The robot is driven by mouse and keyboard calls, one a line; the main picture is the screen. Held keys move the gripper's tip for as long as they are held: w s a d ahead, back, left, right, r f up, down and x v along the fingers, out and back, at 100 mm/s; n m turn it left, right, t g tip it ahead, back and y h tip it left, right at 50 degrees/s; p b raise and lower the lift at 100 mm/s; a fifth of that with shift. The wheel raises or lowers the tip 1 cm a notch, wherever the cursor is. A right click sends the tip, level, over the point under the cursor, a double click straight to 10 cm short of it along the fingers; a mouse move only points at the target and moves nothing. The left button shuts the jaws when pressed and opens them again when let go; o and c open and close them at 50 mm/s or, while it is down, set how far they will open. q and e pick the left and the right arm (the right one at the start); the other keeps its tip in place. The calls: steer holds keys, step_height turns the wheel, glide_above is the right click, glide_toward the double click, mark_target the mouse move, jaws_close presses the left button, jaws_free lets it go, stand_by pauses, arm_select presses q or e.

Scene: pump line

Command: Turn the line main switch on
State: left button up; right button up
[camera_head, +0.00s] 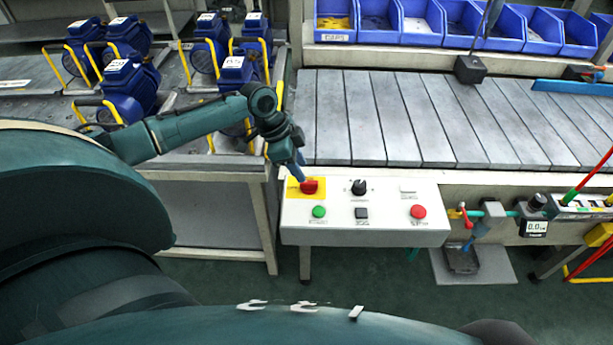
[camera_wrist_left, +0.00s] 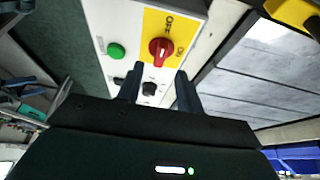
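The line main switch is a red rotary knob (camera_head: 310,187) on a yellow plate at the upper left of the white control panel (camera_head: 338,224). In the left wrist view the red knob (camera_wrist_left: 159,50) lies just beyond the fingertips, with "OFF" and "ON" printed on the plate. I cannot tell for certain which mark it points to. My left gripper (camera_head: 299,172) is above the panel's left end, and its fingers partly cover the plate in the head view. In the left wrist view the gripper (camera_wrist_left: 158,74) is open and empty, fingers apart. My right gripper is not in view.
The panel also has a green button (camera_head: 319,211), a black knob (camera_head: 359,187), a black switch (camera_head: 361,212) and a red button (camera_head: 418,211). A slatted conveyor (camera_head: 420,120) runs behind it. Blue pumps (camera_head: 130,88) stand on the left table. Blue bins (camera_head: 422,20) line the back.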

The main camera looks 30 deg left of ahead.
mark_target(309, 182)
arm_select(q)
steer(key=x, duration=0.5)
jaws_close()
stand_by(0.3)
